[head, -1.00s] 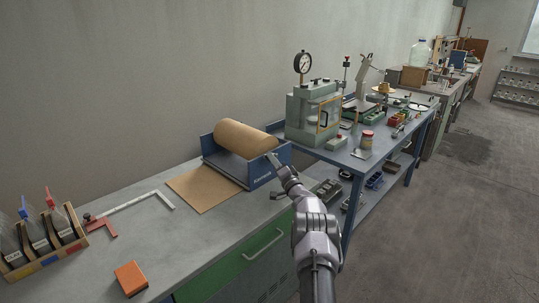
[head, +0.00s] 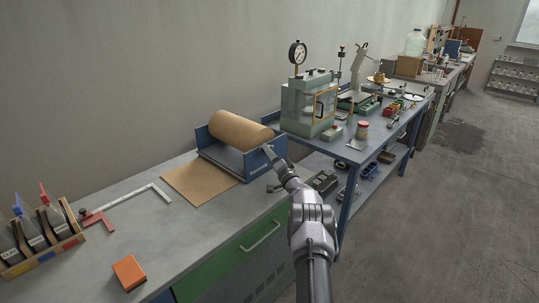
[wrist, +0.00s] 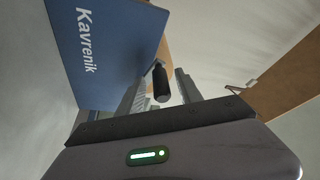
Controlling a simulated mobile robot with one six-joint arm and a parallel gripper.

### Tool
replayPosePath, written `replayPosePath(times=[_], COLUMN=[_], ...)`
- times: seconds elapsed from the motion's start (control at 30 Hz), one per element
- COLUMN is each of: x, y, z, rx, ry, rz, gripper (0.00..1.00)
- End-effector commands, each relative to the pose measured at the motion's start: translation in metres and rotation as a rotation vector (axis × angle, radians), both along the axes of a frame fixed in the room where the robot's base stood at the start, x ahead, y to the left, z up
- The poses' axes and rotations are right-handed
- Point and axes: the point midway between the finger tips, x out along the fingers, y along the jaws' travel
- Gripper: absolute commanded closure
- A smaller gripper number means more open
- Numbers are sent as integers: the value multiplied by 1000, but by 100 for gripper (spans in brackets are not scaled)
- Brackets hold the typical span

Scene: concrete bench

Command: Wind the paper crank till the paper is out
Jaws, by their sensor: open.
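A blue paper dispenser (head: 258,160) holds a large brown paper roll (head: 238,130) on the bench. A flat brown sheet (head: 199,183) lies in front of it. My gripper (head: 268,152) is at the dispenser's right end panel, labelled Kavrenik, which also shows in the wrist view (wrist: 100,50). In the wrist view my gripper (wrist: 160,88) is open. The black crank handle (wrist: 161,82) stands between its two fingers, with gaps seeming to show on both sides. The rest of the crank is hidden. In the head view I cannot make the crank out.
A green press (head: 308,105) with a gauge stands on the blue table close behind my gripper. The bench's middle is mostly clear.

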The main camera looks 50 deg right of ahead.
Motion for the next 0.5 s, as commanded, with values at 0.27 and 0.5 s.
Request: replayPosePath(times=[0.27, 0.5], x=[-29, -100], y=[9, 32], z=[-1, -16], rx=[3, 5], ry=[3, 2], rz=[-1, -3], gripper=[58, 58])
